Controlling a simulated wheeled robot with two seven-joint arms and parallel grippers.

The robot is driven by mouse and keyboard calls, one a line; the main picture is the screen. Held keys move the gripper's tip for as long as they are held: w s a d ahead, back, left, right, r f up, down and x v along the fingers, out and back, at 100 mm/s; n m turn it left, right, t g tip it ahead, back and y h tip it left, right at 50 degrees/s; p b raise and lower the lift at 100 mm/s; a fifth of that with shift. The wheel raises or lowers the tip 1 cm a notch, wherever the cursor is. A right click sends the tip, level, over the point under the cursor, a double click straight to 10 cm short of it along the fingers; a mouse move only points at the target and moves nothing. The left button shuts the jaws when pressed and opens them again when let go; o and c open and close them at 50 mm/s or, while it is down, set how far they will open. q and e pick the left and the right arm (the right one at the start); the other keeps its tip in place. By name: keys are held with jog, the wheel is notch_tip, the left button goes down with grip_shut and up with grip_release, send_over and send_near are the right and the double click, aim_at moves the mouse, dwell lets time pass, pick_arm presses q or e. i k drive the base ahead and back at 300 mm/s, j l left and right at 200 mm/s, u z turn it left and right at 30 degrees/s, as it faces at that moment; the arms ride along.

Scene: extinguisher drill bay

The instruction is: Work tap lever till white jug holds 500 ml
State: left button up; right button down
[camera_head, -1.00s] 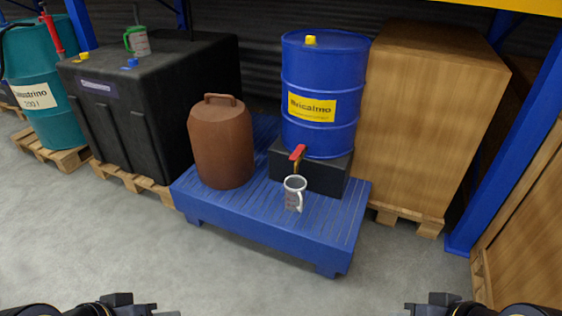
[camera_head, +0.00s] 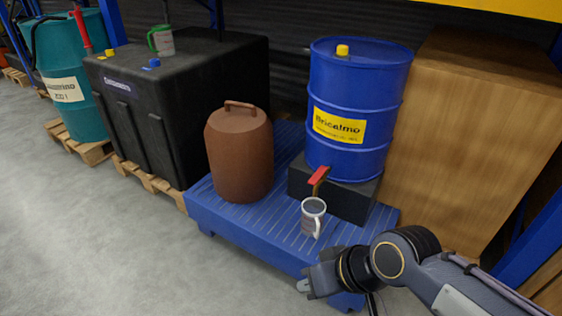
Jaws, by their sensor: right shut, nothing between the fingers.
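The white jug (camera_head: 313,216) stands upright on the blue slatted pallet (camera_head: 235,229), below the tap with the red lever (camera_head: 319,175). Its contents are too small to read. The tap is at the foot of the blue drum (camera_head: 352,117) with a yellow label, which rests on a black block (camera_head: 345,202). My right gripper (camera_head: 303,288) is in front of the pallet's front edge, below and nearer than the jug, apart from it and from the lever. It is shut and empty. My left gripper is not in view.
A brown canister (camera_head: 240,157) stands left of the jug on the pallet. A black tank (camera_head: 185,100) with a green-handled jug (camera_head: 161,40) on top stands further left. A large wooden crate (camera_head: 470,130) is right of the drum. Grey floor (camera_head: 90,240) is clear at front left.

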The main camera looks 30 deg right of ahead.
aim_at(318, 173)
jog(key=i+l+u, duration=0.1)
jog(key=l, duration=0.25)
jog(key=i+l, duration=0.25)
jog(key=i+l+u, duration=0.15)
jog(key=l, duration=0.3)
jog(key=i+l+u, duration=0.1)
jog(key=l, duration=0.25)
